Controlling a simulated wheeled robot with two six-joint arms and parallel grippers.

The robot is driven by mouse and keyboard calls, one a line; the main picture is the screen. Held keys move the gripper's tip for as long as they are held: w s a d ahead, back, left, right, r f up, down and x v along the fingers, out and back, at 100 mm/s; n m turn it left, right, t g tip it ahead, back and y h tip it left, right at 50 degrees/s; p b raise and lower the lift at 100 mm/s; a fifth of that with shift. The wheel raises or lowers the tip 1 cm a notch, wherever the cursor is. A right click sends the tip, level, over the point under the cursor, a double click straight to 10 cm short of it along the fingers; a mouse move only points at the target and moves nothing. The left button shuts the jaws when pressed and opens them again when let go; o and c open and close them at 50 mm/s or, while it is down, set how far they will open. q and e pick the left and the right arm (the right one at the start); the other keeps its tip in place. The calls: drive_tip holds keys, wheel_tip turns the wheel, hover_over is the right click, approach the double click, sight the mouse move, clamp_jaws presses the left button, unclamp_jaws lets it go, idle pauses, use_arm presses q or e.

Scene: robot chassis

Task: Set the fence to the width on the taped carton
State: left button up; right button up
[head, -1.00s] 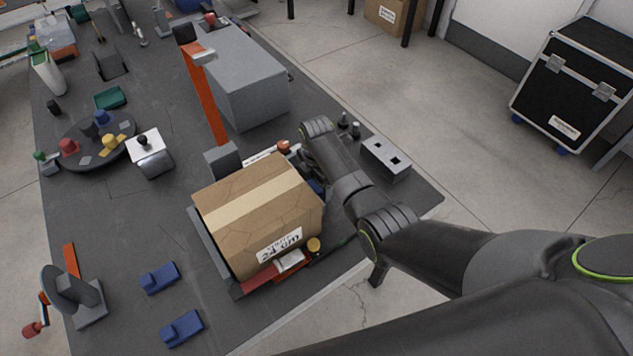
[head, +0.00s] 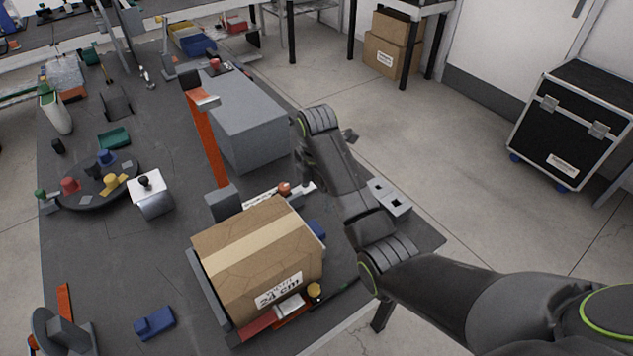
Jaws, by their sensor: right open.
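The taped carton (head: 245,245) sits on a low tray-like stand at the near end of the dark bench. A tan tape strip runs across its top, and its white label (head: 278,290) reads about "24 cm". Behind it lies a white scale-like strip (head: 262,198) with a red-orange knob (head: 284,188) near its right end. A grey block (head: 222,203) stands at the strip's left end; I cannot tell for sure which part is the fence. My right gripper (head: 304,183) hangs beside the knob, open and partly hidden by its own wrist. My left gripper is out of view.
A large grey box (head: 245,125) and an orange upright bar (head: 207,145) stand behind the strip. A round dark tray (head: 98,187) with coloured knobs is at left. A grey block with square holes (head: 390,198) sits right of my arm.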

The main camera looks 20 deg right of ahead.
drive_tip(key=shift+r+p, duration=1.5)
drive_tip(key=shift+r, duration=0.05)
drive_tip(key=shift+f, duration=0.1)
